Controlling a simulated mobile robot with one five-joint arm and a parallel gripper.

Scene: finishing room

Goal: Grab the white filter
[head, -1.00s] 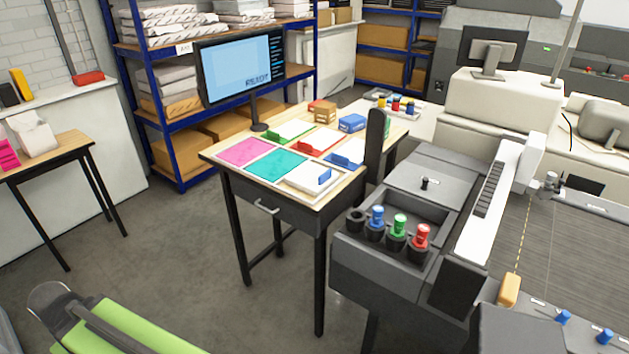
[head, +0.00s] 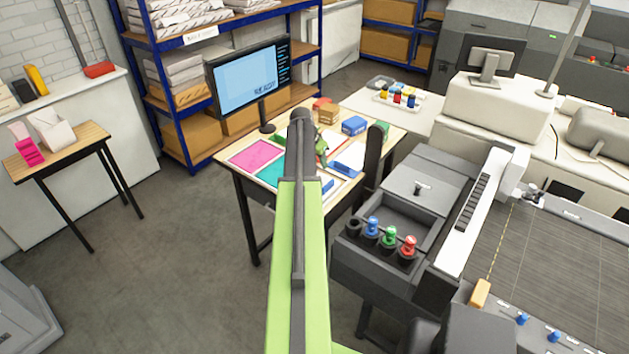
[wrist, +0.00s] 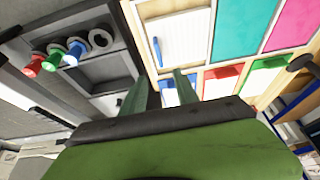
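A white panel (wrist: 190,48) with a thin blue strip lies on the table, at the top centre of the wrist view; I take it as the white filter. In the head view my green arm hides most of it. Teal (wrist: 240,28) and pink (wrist: 291,25) panels lie beside it. My gripper (wrist: 161,77) is open, its two dark green fingers apart with nothing seen held. It is over the table, and in the wrist view its fingertips are below the white panel. In the head view the gripper is partly hidden by the arm.
Red (wrist: 221,82) and green (wrist: 266,76) edged white panels share the wooden table. A monitor (head: 245,78) stands at its back left. A dark upright post (head: 373,146) and a machine with coloured knobs (head: 389,237) stand close on the right. Open floor (head: 170,270) lies left.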

